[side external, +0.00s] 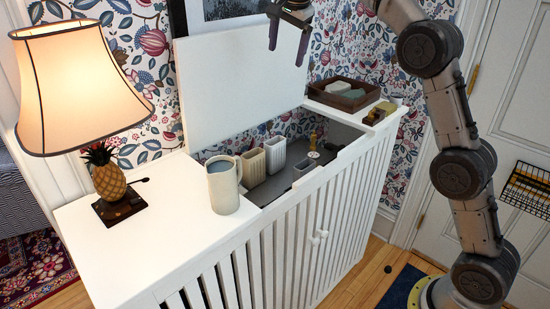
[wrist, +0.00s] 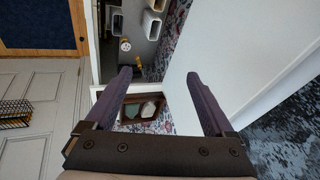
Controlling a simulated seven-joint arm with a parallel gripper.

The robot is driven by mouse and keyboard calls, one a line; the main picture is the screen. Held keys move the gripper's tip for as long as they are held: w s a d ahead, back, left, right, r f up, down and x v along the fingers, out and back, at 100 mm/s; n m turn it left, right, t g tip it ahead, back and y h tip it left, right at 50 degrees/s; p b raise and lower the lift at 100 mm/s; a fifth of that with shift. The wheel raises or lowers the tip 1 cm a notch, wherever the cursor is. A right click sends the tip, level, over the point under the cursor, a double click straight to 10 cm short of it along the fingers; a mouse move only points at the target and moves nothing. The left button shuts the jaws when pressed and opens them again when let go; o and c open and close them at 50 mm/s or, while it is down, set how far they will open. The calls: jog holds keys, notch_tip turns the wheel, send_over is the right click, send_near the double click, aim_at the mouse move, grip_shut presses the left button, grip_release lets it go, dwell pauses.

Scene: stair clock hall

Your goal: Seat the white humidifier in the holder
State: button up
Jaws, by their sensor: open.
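My gripper (side external: 286,55) is open and empty, high above the open white cabinet, in front of its raised lid. Its two fingers also show apart in the wrist view (wrist: 159,76). Inside the cabinet, a small round white-topped object (side external: 313,156) stands near the right end; it also shows in the wrist view (wrist: 125,45). It may be the humidifier, but I cannot tell for sure. Two pale, open-topped rectangular vessels (side external: 253,167) (side external: 275,155) stand to its left, and they show at the top of the wrist view (wrist: 152,24). I cannot tell which thing is the holder.
The raised white lid (side external: 225,75) stands behind the opening. A brown tray (side external: 324,97) sits on the cabinet's right end. A pale pitcher (side external: 223,188) and a pineapple lamp (side external: 105,175) stand on the left top. A brass-coloured object (side external: 313,139) stands inside.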

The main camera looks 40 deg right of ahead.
jog(key=w+d+f+m+g, duration=0.1)
jog(key=w+d+f, duration=0.2)
jog(key=w+f, duration=0.8)
jog(key=g, duration=0.1)
send_near(275, 142)
jog(key=a+f, duration=0.1)
jog(key=shift+s+x, duration=0.2)
jog(key=shift+x, duration=0.9)
jog(key=shift+s+x, duration=0.2)
jog(key=shift+x, duration=0.9)
jog(key=shift+s+x, duration=0.2)
jog(key=shift+x, duration=0.9)
jog(key=shift+s+f, duration=0.1)
jog(key=shift+f, duration=0.05)
jog(key=shift+a, duration=0.1)
grip_shut()
